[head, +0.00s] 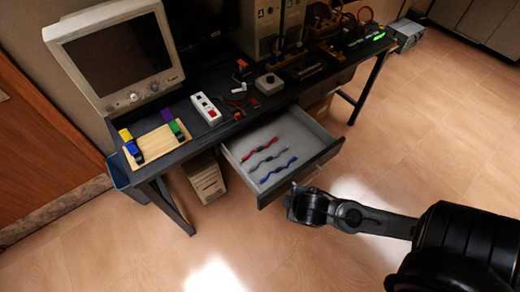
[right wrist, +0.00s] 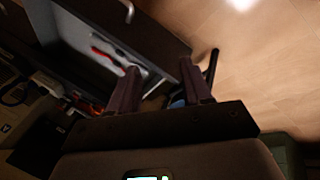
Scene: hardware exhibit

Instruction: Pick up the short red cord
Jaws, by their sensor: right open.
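The short red cord (head: 260,149) lies in the open drawer (head: 302,131), the farthest back of three cords there. It also shows as a red strip in the right wrist view (right wrist: 104,54), beyond my left-hand finger in that picture. My right gripper (head: 293,206) is open and empty, just outside the drawer's front panel, apart from the cord. Its two fingers (right wrist: 160,82) are spread in the right wrist view. My left gripper is not in view.
A grey cord (head: 266,158) and a blue cord (head: 279,170) lie in front of the red one. The drawer's front panel (head: 300,175) and handle stand between my right gripper and the cords. A desk (head: 190,128) with a monitor (head: 115,60) is above. Floor is clear at right.

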